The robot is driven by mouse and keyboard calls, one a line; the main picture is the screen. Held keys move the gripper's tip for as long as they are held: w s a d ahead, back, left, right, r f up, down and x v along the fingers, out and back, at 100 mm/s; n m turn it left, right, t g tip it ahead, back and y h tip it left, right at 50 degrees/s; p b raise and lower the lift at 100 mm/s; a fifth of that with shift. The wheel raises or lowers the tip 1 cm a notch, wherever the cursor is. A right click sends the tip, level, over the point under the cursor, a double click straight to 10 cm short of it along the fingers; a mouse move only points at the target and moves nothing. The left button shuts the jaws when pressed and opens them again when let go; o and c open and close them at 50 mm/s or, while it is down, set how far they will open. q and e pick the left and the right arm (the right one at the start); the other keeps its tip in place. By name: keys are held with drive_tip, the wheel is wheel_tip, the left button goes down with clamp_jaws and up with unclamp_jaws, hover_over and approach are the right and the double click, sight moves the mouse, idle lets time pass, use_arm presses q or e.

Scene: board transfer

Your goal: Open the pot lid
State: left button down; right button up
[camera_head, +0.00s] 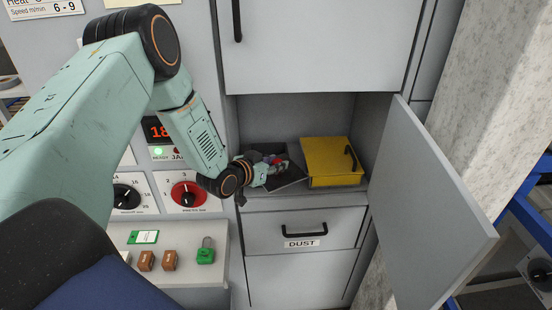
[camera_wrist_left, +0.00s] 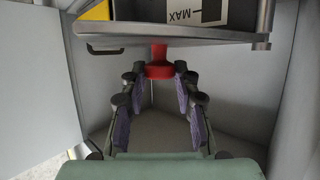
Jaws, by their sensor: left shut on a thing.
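My left gripper (camera_head: 270,165) reaches into the open cabinet compartment, with its fingers over a dark, flat-edged thing (camera_head: 292,178) on the compartment floor. A bit of red shows at its fingertips. In the left wrist view my left gripper (camera_wrist_left: 160,76) is shut on a red knob (camera_wrist_left: 159,69). The knob joins a grey plate (camera_wrist_left: 200,36), seen nearly edge-on, which seems to be the lid. Beyond it a dark surface carries a white label reading MAX (camera_wrist_left: 182,15), upside down. I cannot tell whether the lid is seated or lifted. My right gripper is not in view.
A yellow box (camera_head: 322,160) with a black handle stands right of the dark thing, close beside it. The cabinet door (camera_head: 430,205) hangs open to the right. Below is a drawer labelled DUST (camera_head: 302,230). A control panel with a red dial (camera_head: 188,194) is at left.

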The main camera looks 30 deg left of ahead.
use_arm(q)
drive_tip(key=shift+s+r+m+h, duration=0.1)
drive_tip(key=shift+s+m+h, duration=0.35)
drive_tip(key=shift+m+h, duration=0.3)
drive_tip(key=c, duration=1)
unclamp_jaws()
drive_tip(key=shift+s, duration=0.1)
drive_tip(key=shift+v, duration=3.65)
drive_tip(key=shift+s+a, duration=0.1)
